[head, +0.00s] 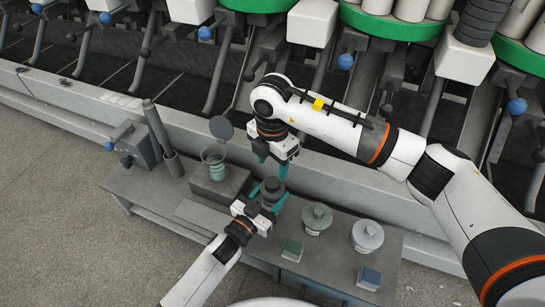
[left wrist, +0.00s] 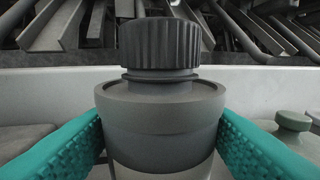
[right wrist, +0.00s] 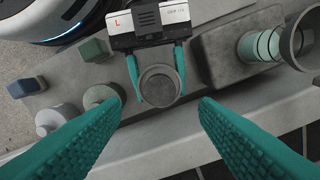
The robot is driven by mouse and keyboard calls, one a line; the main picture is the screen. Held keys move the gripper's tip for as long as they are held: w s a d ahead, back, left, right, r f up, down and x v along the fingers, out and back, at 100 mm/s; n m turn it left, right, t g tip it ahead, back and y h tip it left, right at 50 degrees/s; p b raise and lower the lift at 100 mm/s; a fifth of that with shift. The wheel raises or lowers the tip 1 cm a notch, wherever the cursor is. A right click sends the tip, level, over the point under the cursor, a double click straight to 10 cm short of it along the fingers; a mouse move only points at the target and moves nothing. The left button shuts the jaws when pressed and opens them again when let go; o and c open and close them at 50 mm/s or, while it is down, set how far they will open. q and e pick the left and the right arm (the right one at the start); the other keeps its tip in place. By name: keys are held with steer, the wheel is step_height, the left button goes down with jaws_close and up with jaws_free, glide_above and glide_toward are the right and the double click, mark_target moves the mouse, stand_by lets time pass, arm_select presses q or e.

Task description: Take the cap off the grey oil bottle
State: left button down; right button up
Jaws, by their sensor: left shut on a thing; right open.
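The grey oil bottle (left wrist: 160,122) stands upright between my left fingers, with its dark ribbed cap (left wrist: 160,45) on top, above a thin collar. In the head view the bottle (head: 271,187) is partly hidden by both grippers. My left gripper (head: 267,198) is shut around the bottle's body, below the cap. My right gripper (head: 273,166) is open and points down above the bottle. In the right wrist view the round cap (right wrist: 160,87) lies between and beyond the open right fingertips, with nothing held; exact clearance is hard to judge.
Two lidded pots (head: 316,218) (head: 367,235) and green (head: 292,249) and blue (head: 369,278) blocks stand right. The winding machine's pale ledge (head: 330,175) runs behind.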

mark_target(273, 181)
step_height(273, 181, down, 7)
steer(key=shift+r, duration=0.2)
